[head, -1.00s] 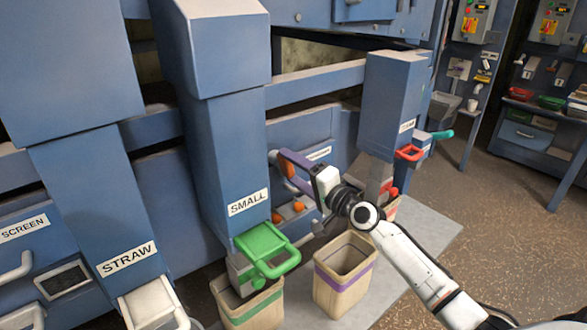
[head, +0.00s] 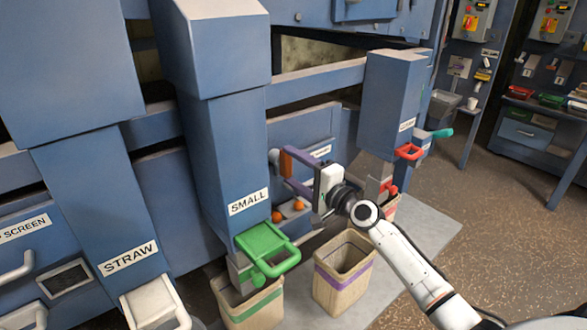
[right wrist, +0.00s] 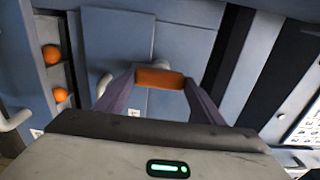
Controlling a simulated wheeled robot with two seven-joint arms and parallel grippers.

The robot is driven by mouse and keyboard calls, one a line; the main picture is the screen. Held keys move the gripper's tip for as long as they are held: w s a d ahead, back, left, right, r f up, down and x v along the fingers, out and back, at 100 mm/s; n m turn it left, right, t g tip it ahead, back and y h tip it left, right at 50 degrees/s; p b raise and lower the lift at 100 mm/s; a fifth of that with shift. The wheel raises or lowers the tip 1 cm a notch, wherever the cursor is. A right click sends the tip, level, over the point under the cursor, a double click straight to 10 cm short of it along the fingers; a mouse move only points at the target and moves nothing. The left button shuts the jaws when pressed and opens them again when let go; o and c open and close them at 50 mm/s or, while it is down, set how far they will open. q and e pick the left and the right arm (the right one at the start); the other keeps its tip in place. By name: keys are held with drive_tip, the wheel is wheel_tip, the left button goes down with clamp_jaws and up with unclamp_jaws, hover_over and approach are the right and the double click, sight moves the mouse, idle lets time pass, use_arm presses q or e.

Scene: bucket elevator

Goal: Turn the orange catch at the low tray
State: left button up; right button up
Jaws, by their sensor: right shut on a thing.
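The orange catch (head: 286,163) is a short bar low on the blue machine, right of the chute marked SMALL. In the head view it looks roughly upright. My right gripper (head: 288,168) is shut on it, with one purple finger above and one below in that view. In the right wrist view the catch (right wrist: 160,78) lies across between the two finger ends of my right gripper (right wrist: 160,82). My left gripper is not in view.
The green-handled gate (head: 262,240) of the SMALL chute juts out below and left of my arm. A bin with a purple band (head: 343,285) and a green-banded bin (head: 250,305) stand on the floor. A red handle (head: 409,152) is at the right chute. Open floor lies right.

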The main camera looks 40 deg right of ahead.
drive_tip(key=o, duration=1.1)
drive_tip(key=shift+c, duration=0.2)
drive_tip(key=shift+s, duration=0.1)
drive_tip(key=s, duration=1)
drive_tip(key=shift+d, duration=0.4)
drive_tip(key=s+a+f+n+g+y, duration=0.1)
drive_tip(key=s+a+f+n+g, duration=0.2)
drive_tip(key=f, duration=0.4)
drive_tip(key=s+a+f+n, duration=0.3)
drive_tip(key=s+a+f, duration=0.1)
drive_tip(key=a+f, duration=0.2)
drive_tip(key=s+a+f+n+g+y, duration=0.1)
drive_tip(key=s+a+f+n+g, duration=0.2)
drive_tip(key=f, duration=0.4)
drive_tip(key=s+a+f+n+g, duration=0.3)
drive_tip(key=s+a+f+n, duration=0.7)
drive_tip(key=s+a, duration=0.3)
drive_tip(key=shift+s+f+h, duration=0.4)
drive_tip(key=shift+s, duration=0.45)
